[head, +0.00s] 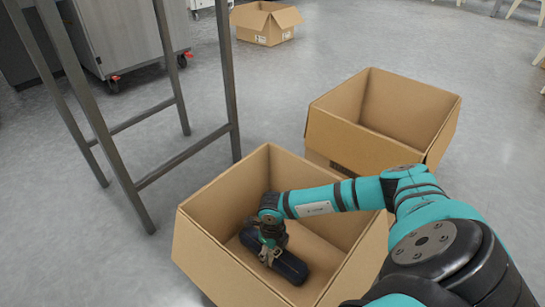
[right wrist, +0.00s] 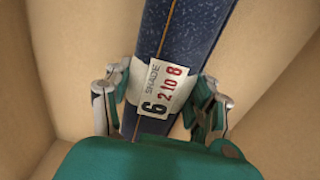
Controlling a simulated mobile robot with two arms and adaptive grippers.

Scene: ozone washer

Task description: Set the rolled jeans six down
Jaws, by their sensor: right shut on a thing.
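The rolled jeans (head: 288,266) are a dark blue roll inside the near cardboard box (head: 208,262). In the right wrist view the jeans (right wrist: 195,30) carry a white label (right wrist: 160,88) with a large 6 and "2 to 8". My right gripper (head: 270,252) reaches down into this box and is shut on the jeans, with a finger on each side of the roll at the label. Whether the roll touches the box floor I cannot tell. My left gripper is not in view.
An open, empty-looking cardboard box (head: 350,142) stands behind and to the right. A metal frame with legs (head: 228,90) stands close on the left. Another box (head: 265,22) and a steel cabinet (head: 125,35) are farther back. Grey floor is clear between.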

